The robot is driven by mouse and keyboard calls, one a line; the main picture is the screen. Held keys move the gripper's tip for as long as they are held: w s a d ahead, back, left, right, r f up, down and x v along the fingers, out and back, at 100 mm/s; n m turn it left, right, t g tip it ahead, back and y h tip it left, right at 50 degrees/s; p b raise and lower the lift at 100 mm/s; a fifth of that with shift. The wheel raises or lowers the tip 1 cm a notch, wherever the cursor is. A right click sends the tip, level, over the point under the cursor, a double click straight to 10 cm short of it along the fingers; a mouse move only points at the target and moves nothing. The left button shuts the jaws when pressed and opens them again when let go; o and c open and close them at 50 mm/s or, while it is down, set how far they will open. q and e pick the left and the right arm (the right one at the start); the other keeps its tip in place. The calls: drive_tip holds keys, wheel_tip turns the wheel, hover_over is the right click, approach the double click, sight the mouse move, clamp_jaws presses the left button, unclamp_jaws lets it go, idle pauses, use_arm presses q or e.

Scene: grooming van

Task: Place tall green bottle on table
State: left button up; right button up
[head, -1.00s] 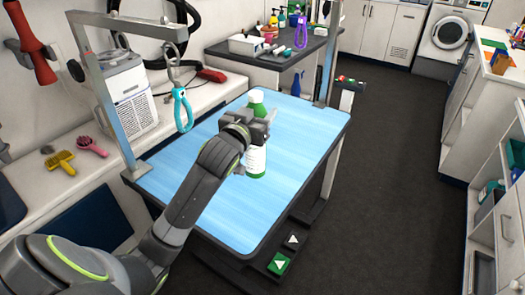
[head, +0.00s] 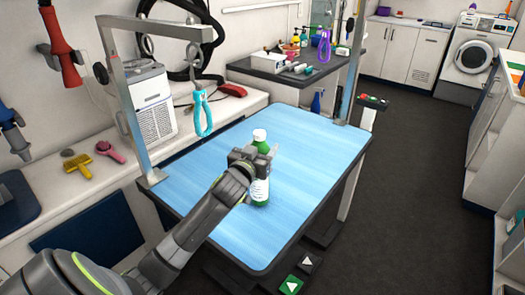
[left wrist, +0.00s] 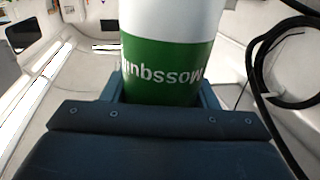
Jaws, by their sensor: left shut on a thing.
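The tall green bottle (head: 260,190) has a white cap and a white label. It stands upright over the blue table top (head: 310,165), near the middle of the table. In the left wrist view the bottle (left wrist: 172,70) fills the space between the fingers, with a green band and lettering showing. I cannot tell whether the bottle's base touches the table. My right gripper is not in view.
A metal grooming arm (head: 122,95) rises at the table's left, with a teal loop (head: 202,112) hanging from it. A counter with bottles (head: 290,75) stands behind. Foot pedals (head: 292,285) sit below the front right. The table top around the bottle is clear.

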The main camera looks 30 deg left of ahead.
use_arm(q)
drive_tip(key=shift+f, duration=0.4)
drive_tip(key=o, duration=1.6)
drive_tip(key=s+d, duration=0.2)
drive_tip(key=s, duration=1)
drive_tip(key=shift+b, duration=0.4)
